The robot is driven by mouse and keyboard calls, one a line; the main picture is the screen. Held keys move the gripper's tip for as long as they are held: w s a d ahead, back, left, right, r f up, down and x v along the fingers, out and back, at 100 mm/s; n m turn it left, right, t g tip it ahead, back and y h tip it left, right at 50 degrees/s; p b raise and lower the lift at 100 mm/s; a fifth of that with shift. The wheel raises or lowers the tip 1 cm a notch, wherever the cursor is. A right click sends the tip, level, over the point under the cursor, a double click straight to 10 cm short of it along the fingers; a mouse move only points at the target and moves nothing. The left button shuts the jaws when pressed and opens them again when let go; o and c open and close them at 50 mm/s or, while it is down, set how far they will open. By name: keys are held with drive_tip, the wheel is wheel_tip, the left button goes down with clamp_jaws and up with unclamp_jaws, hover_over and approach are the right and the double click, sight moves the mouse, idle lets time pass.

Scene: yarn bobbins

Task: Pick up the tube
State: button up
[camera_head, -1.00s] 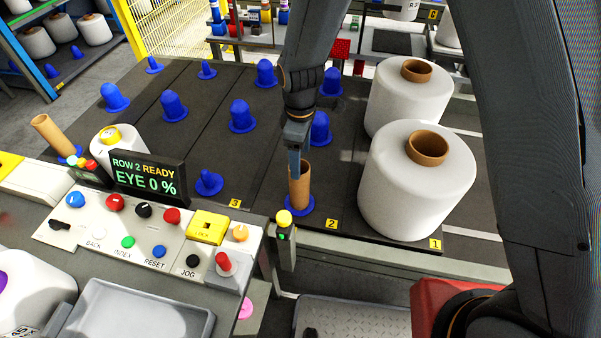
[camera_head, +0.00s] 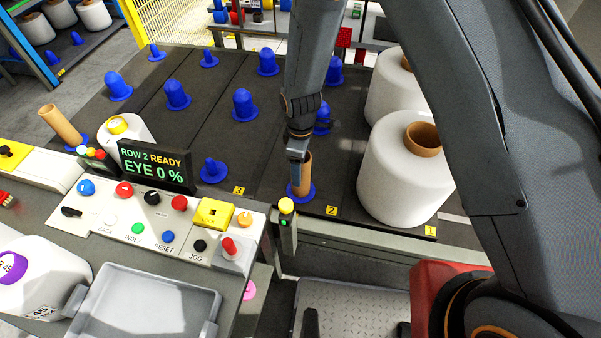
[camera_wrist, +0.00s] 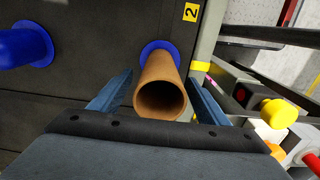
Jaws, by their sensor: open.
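A brown cardboard tube (camera_head: 303,178) stands on a blue peg base in lane 2, near the front edge of the dark table. In the wrist view the tube (camera_wrist: 161,92) shows its open end toward the camera, with the blue base (camera_wrist: 160,48) behind it. My gripper (camera_head: 298,158) is above and at the tube's top in the head view. In the wrist view my gripper (camera_wrist: 158,92) is open, with one blue-grey finger on each side of the tube and visible gaps between.
Large white bobbins (camera_head: 395,185) stand right of the tube in lane 1. Several blue pegs (camera_head: 245,105) stand on the dark table. A control panel (camera_head: 150,215) with buttons and a signal post (camera_head: 287,215) lie at the front. Another brown tube (camera_head: 62,125) leans at left.

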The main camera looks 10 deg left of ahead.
drive_tip(key=shift+c, duration=0.4)
drive_tip(key=c, duration=1)
drive_tip(key=shift+c, duration=0.2)
wheel_tip(320, 180, up, 10)
drive_tip(key=b, duration=0.3)
